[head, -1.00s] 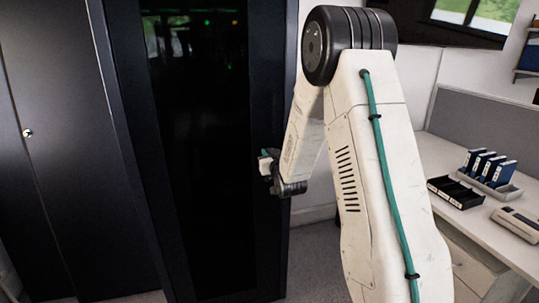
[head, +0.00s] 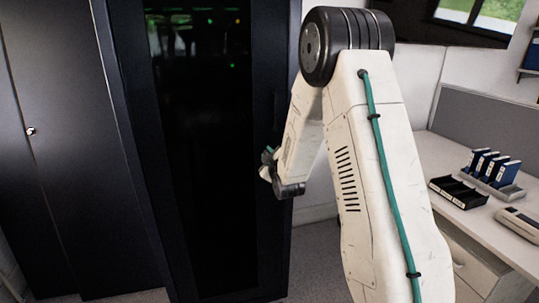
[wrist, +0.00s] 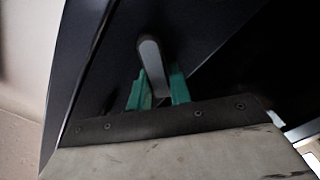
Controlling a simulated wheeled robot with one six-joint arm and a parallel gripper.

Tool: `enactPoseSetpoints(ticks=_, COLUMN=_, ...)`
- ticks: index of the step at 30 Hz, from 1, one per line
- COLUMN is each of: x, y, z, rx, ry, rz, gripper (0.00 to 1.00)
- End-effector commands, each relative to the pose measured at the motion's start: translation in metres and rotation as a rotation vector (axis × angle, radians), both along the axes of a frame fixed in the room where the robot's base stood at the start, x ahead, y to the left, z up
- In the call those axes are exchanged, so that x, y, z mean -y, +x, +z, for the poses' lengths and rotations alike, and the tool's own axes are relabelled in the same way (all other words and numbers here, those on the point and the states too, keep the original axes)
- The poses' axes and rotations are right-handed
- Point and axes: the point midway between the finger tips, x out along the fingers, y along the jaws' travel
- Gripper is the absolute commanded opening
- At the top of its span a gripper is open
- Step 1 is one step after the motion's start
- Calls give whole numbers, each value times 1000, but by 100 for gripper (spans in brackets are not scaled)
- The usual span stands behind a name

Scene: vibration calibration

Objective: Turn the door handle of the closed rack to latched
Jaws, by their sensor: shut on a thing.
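The tall black rack (head: 132,130) stands at left centre in the head view, its dark glass door shut flush. The grey door handle (wrist: 150,58) shows in the wrist view as a rounded lever on the dark door. It looks slightly tilted in that picture, and its lower part lies between my green fingers. My gripper (wrist: 157,90) is shut on the handle, one finger on each side. In the head view my gripper (head: 268,160) is at the door's right edge, and the handle is too small and covered to make out. I cannot tell whether it is latched.
Dark cabinets (head: 65,160) stand left of the rack. A white desk (head: 440,205) at right holds blue binders (head: 490,167), a black tray (head: 458,191) and a grey device (head: 520,222). Grey floor shows between rack and desk.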

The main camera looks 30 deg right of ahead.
Motion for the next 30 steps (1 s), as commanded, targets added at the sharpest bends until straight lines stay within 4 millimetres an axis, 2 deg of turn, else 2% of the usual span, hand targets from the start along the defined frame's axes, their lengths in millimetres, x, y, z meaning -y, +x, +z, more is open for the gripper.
enactPoseSetpoints(ticks=18, x=-4, y=1, z=-9, rx=-149, ry=-511, rz=1, gripper=0)
enactPoseSetpoints(ticks=30, x=-4, y=1, z=-12, rx=-191, ry=-660, rz=2, gripper=0)
